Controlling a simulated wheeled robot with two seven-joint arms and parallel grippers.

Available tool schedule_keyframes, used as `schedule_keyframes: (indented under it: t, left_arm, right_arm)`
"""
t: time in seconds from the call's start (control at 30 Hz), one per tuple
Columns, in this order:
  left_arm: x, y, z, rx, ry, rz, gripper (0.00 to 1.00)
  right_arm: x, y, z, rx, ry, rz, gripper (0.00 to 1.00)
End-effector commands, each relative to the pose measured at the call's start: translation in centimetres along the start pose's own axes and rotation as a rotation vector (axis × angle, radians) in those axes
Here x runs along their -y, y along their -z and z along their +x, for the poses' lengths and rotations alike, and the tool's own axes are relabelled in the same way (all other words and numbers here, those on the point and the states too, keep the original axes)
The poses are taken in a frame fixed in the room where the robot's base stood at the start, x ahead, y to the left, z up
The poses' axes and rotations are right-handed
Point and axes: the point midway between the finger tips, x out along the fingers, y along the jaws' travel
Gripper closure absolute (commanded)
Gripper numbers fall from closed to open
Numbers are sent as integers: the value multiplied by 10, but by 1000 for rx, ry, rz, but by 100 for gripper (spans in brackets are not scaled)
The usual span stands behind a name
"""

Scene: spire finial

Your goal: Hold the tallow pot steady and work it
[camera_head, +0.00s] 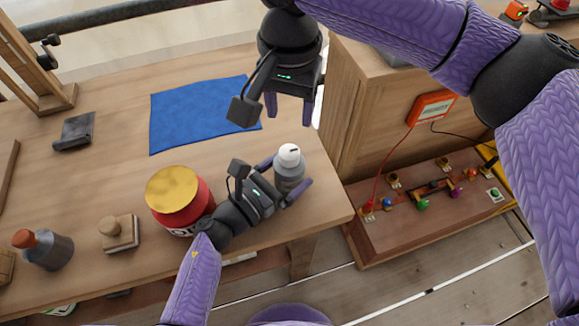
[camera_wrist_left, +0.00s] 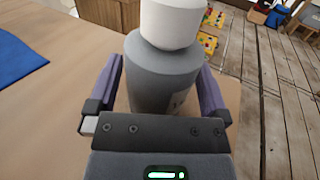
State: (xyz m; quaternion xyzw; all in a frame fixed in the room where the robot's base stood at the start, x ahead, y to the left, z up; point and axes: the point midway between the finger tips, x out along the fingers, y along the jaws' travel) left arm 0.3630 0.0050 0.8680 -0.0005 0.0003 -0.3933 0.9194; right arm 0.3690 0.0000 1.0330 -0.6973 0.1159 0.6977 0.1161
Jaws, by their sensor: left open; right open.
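A grey pot with a white cap (camera_head: 289,172) stands upright near the table's right end; I take it as the tallow pot. My left gripper (camera_head: 282,182) is open low around it, one finger on each side. In the left wrist view the grey pot (camera_wrist_left: 162,75) fills the space between the fingers, with a narrow gap on the left; whether the right finger touches is unclear. The pot's lower part is hidden by the gripper. My right gripper (camera_head: 289,108) is open and empty, above and behind the pot, fingers pointing down.
A red jar with a yellow lid (camera_head: 172,192) stands close beside my left wrist. A stamp-like wooden block (camera_head: 119,234), a dark bottle with an orange cap (camera_head: 44,249), and a blue cloth (camera_head: 195,115) are on the table (camera_head: 95,180). A wooden cabinet (camera_head: 350,120) stands at right.

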Motion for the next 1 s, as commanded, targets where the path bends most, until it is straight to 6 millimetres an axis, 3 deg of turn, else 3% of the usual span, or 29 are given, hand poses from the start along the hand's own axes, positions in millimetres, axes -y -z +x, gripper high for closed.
schedule_keyframes:
  t: [0.33,0.73,1.0]
  left_arm:
    - [0,0,9,-1,0,1,0]
    - [0,0,9,-1,0,1,83]
    - [0,0,9,-1,0,1,85]
  right_arm:
    - [0,0,0,0,0,0,41]
    - [0,0,0,0,0,0,41]
    - [0,0,0,0,0,0,41]
